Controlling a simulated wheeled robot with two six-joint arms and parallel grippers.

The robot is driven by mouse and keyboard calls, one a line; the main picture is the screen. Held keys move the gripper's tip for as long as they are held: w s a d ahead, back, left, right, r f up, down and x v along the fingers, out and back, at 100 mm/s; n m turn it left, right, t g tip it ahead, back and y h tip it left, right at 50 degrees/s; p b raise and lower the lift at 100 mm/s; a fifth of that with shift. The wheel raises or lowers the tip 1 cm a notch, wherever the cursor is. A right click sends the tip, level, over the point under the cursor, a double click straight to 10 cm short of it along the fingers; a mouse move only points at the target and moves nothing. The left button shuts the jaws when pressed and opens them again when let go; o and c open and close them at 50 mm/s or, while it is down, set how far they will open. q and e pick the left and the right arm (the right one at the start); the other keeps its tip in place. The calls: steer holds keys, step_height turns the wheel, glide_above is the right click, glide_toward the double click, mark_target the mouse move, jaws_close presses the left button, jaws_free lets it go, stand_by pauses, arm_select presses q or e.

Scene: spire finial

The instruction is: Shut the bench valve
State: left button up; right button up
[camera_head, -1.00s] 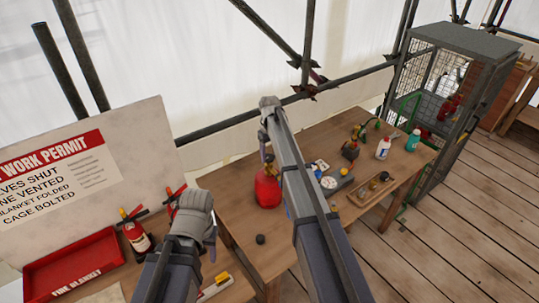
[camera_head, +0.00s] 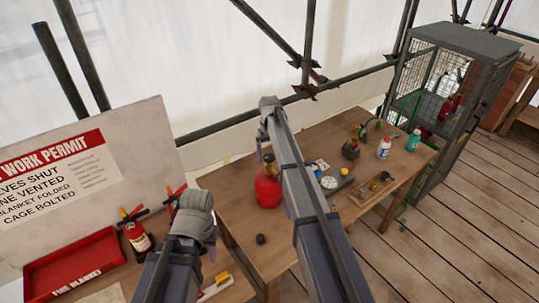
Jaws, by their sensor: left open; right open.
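A red gas cylinder (camera_head: 267,190) stands upright on the wooden bench, with a brass-coloured valve (camera_head: 269,165) at its top. The valve is small here, and I cannot tell how far it is turned. My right arm crosses in front of the bench and hides part of the cylinder's right side. My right gripper (camera_head: 261,152) points down just above and left of the valve, apart from it as far as I can see. My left gripper (camera_head: 212,253) is low over the nearer table, mostly hidden behind its grey wrist, and holds nothing visible.
Small tools, a wooden tray (camera_head: 372,192) and bottles (camera_head: 384,147) crowd the bench's right. A mesh cage (camera_head: 440,95) stands beyond.

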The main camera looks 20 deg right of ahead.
mark_target(269, 158)
steer(key=shift+r, duration=0.1)
step_height(269, 158, up, 8)
steer(key=p, duration=0.8)
steer(key=shift+f, duration=0.2)
steer(key=s+a+f+n+b, duration=0.1)
steer(key=s+a+f+b, duration=0.4)
steer(key=s, duration=0.7)
steer(key=s+a+f+n+b, duration=0.1)
steer(key=s+a+f+b, duration=0.5)
steer(key=s, duration=0.6)
steer(key=s+a+f+n+h+b, duration=0.1)
steer(key=s+a+f+b, duration=0.4)
steer(key=s, duration=0.6)
steer(key=shift+s+a+f+b, duration=0.4)
steer(key=shift+f+b, duration=0.45)
steer(key=shift+b, duration=0.15)
steer(key=shift+d, duration=0.1)
